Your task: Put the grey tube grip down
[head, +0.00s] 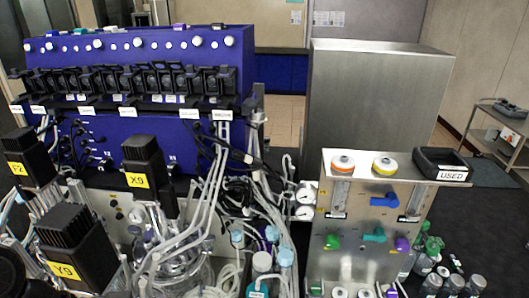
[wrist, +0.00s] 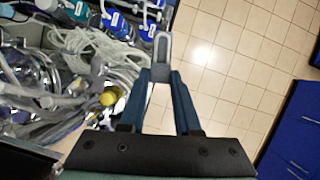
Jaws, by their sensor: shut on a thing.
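My gripper (wrist: 161,80) shows in the wrist view, with its two blue fingers shut on the grey tube grip (wrist: 162,48). The grip is a small grey piece with a long slotted loop that points away from the fingers. It appears over the border between the tubing-filled bench and the tiled floor; its height cannot be told. Neither my gripper nor the held grip can be made out in the head view.
Coiled pale tubing (wrist: 85,45) and blue-labelled bottles (wrist: 112,20) lie left of my gripper. Open tiled floor (wrist: 230,60) is to its right, with blue cabinets (wrist: 295,130) beyond. The head view shows a steel panel (head: 350,225) and a black tray marked USED (head: 428,158).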

